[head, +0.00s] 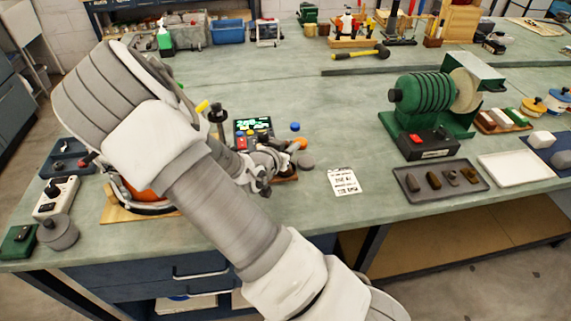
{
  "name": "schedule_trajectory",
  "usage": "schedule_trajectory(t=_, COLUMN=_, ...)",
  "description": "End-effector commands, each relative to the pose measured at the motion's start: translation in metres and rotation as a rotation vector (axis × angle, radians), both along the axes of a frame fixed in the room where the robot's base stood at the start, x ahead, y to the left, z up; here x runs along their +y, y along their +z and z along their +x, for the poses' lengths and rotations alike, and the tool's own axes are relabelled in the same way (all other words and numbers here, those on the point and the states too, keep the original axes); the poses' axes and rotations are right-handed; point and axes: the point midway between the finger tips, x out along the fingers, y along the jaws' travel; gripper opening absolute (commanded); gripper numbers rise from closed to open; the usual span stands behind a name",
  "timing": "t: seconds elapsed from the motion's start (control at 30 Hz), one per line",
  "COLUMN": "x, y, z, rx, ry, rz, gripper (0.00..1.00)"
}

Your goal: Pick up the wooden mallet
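I cannot pick out a wooden mallet for certain. A long yellow-and-black hammer-like tool (360,53) lies on the far part of the bench, well away from my gripper. My gripper (264,186) is low over the near part of the bench, left of the white printed card (343,182). My own arm crosses the view and covers much of the left side. The fingers are small, dark and partly hidden, so I cannot tell whether they are open or hold anything. A small brown piece (287,178) shows beside them.
A device with a green display (253,125) stands just behind my gripper, with an orange-topped item (299,144) and a grey disc (305,163) nearby. A green grinder-like machine (430,100) and a dark tray (441,200) are to the right. The middle bench is clear.

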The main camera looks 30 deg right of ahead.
Motion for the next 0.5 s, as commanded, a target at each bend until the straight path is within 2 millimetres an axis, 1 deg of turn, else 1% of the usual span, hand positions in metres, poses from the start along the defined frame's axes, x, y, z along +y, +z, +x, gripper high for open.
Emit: schedule_trajectory(t=0.5, x=0.0001, y=0.0018, z=-0.0001, rx=-0.001, ry=0.000, rz=0.001, gripper=0.00)
